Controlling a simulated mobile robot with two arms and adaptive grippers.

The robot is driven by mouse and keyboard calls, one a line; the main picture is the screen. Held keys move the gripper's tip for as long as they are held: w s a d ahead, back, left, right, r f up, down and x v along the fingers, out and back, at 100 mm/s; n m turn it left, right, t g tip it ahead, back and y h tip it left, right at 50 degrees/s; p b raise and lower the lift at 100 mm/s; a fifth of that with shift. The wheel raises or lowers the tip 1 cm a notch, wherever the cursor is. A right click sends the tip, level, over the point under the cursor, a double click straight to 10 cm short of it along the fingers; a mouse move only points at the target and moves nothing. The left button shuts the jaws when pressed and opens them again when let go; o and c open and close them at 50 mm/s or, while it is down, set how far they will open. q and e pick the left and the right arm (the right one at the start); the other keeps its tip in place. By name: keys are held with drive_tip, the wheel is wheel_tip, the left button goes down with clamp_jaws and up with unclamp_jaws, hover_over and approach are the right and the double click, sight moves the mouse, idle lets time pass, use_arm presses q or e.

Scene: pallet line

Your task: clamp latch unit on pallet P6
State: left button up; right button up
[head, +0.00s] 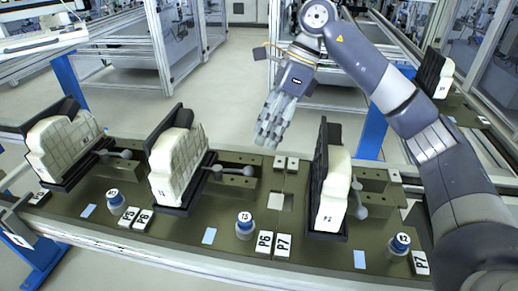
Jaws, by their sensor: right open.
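Pallet P6 (209,236) appears to be the middle stretch of the olive-green line, between the P5/P6 labels and the P6/P7 labels (265,242). On it a white moulded unit (174,165) stands tilted in a black holder (180,209). A grey ball-ended lever (234,171) lies just right of the holder, beside an olive block (238,183). My right gripper (268,135) is open and empty, with grey fingers pointing down above and behind the line, right of the lever and apart from it. My left gripper is out of view.
Similar white units in black holders stand to the left (62,145) and right (334,190), each with a lever. Blue-capped knobs (244,222) stand along the front edge. Another unit (444,80) is at the back right.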

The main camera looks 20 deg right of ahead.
drive_tip(key=shift+v, duration=1.45)
